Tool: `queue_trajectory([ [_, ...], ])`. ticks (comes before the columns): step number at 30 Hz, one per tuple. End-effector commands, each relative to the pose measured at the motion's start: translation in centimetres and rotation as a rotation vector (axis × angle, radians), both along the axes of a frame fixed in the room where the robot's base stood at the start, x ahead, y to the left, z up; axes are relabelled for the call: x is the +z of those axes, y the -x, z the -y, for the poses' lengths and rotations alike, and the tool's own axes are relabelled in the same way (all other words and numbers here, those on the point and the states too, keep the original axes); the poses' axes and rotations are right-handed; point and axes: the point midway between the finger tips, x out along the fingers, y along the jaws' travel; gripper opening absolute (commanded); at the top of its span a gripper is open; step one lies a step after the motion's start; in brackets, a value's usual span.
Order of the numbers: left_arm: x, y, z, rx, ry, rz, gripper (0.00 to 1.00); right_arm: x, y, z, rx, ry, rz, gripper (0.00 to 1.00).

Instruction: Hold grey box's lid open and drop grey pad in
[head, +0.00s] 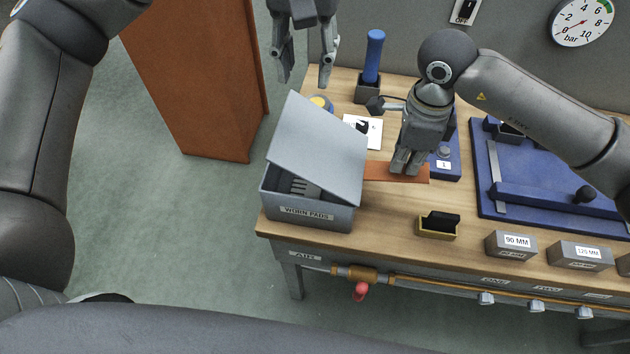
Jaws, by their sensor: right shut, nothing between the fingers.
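The grey box (300,214), labelled WORN PADS, stands at the table's front left corner. Its grey lid (320,150) is tilted partly open, with a gap along the front and left. Inside the gap, a light grey slotted piece (304,188) shows; I cannot tell whether it is the grey pad. My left gripper (305,76) is open above and behind the box, fingers apart, with nothing seen between them. My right gripper (405,172) is shut and empty, pointing down just over a brown strip (385,174) right of the lid. I cannot tell whether it touches the strip.
A small yellow tray (437,233) holds a black block (441,222). Grey blocks labelled 90 MM (512,245) and 125 MM (580,256) sit along the front edge. A blue fixture (545,180) fills the right. A blue-handled tool (373,55) stands behind the box.

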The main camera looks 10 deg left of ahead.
Motion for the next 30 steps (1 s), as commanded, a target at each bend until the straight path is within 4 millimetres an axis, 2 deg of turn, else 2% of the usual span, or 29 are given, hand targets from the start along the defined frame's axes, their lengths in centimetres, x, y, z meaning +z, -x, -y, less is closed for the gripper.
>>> queue_trajectory([
  [30, 3.6, 0.0, 0.0, 0.0, 0.0, 0.0, 0.39, 8.5, -0.1, 0.0, -0.001, 0.0, 0.003, 0.0],
])
